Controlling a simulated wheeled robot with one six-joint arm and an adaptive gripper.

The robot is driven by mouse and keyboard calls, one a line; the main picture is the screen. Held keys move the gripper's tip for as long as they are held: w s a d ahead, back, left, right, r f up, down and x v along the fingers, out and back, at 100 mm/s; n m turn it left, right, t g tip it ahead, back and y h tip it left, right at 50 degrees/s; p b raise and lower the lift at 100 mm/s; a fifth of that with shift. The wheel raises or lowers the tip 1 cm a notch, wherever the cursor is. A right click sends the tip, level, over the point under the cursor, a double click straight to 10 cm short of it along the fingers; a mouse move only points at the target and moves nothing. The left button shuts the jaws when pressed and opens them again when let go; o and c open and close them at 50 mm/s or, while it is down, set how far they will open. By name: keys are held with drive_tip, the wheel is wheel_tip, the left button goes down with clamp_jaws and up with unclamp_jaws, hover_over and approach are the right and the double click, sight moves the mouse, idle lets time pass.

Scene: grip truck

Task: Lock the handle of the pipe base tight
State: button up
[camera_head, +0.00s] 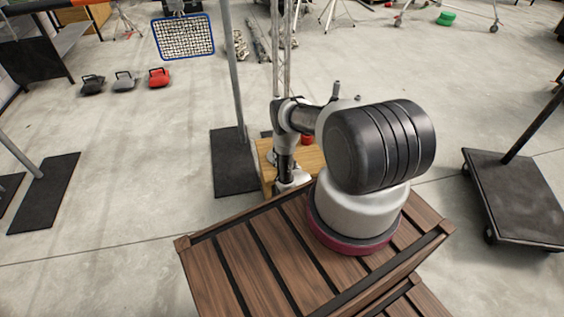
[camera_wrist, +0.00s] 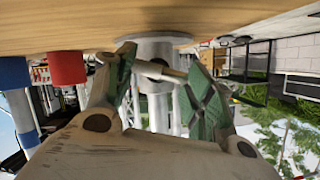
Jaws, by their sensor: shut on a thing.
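The pipe base (camera_wrist: 156,48) is a grey metal collar with a round flange against a light wooden surface (camera_wrist: 60,25) in the wrist view, which looks upside down. Its handle (camera_wrist: 158,71), a thin metal bar, sticks out from the collar. My gripper (camera_wrist: 161,64) has its green-padded fingers on either side of the handle and is shut on it. In the head view my arm reaches down to the wooden surface (camera_head: 264,157). My arm hides the handle there, and the contact cannot be made out.
A red cylinder (camera_wrist: 67,68) and a blue cylinder (camera_wrist: 15,73) hang beside the pipe base in the wrist view. A grey pole on a black plate (camera_head: 232,178) stands left of my arm. A black wheeled trolley (camera_head: 515,195) stands right. Open floor (camera_head: 130,200) lies left.

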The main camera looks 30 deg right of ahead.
drive_tip(key=shift+d+m+t+y, duration=0.15)
drive_tip(key=shift+m+t+y, duration=0.15)
drive_tip(key=shift+m+y, duration=0.3)
drive_tip(key=shift+s, duration=0.1)
drive_tip(key=o, duration=1)
drive_tip(key=v, duration=1.2)
drive_tip(key=shift+c, duration=0.2)
